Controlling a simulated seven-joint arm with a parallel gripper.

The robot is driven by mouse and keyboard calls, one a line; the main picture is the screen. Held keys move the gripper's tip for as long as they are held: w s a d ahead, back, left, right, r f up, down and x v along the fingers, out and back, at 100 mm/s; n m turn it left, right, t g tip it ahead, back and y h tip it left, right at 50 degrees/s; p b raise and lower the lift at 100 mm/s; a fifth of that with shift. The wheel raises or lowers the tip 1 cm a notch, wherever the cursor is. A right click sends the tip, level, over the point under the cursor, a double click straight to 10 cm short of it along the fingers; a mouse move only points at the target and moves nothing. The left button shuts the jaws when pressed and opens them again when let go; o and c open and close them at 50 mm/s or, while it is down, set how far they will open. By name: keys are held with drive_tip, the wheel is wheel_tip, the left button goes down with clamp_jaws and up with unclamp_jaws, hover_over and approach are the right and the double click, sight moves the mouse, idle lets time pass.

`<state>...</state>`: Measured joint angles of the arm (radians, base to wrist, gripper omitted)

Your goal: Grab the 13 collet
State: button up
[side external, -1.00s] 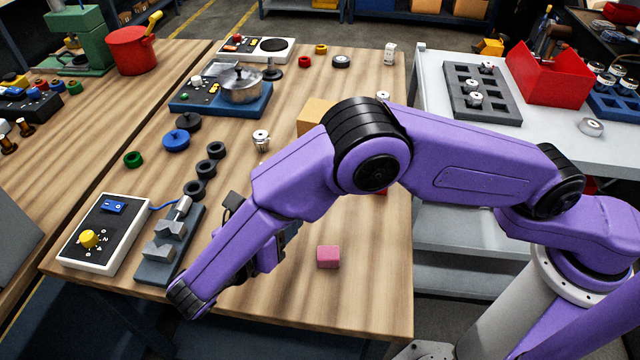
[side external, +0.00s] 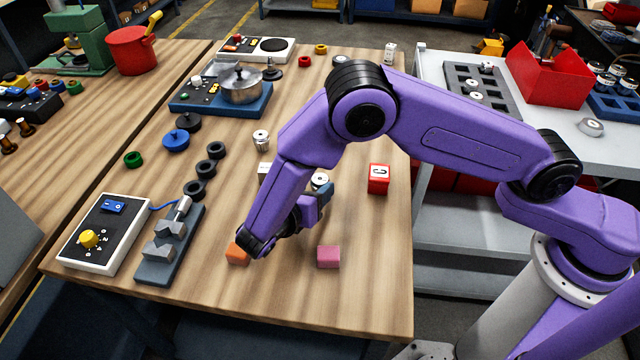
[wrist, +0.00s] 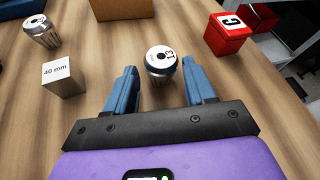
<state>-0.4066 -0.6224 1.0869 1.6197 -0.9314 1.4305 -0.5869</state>
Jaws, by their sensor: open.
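The 13 collet (wrist: 161,60) is a silver cylinder with a white top marked 13, standing upright on the wooden table. In the wrist view it sits between the tips of my open gripper (wrist: 159,72), with a visible gap on each side. In the side view the collet (side external: 320,179) shows beside the blue fingers of my gripper (side external: 322,192), its lower part hidden. A second silver collet (wrist: 42,30) stands to the left in the wrist view, and it also shows in the side view (side external: 261,140).
A 40 mm block (wrist: 62,76) stands left of my gripper. A red C block (wrist: 229,34) is to the right and a cardboard box (wrist: 124,8) lies beyond. A pink block (side external: 329,257) and an orange block (side external: 237,253) lie near the front table area.

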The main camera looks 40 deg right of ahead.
sight(316, 186)
drive_tip(key=shift+x, duration=1.8)
drive_tip(key=c, duration=0.8)
drive_tip(key=shift+r, duration=0.1)
drive_tip(key=shift+c, duration=0.2)
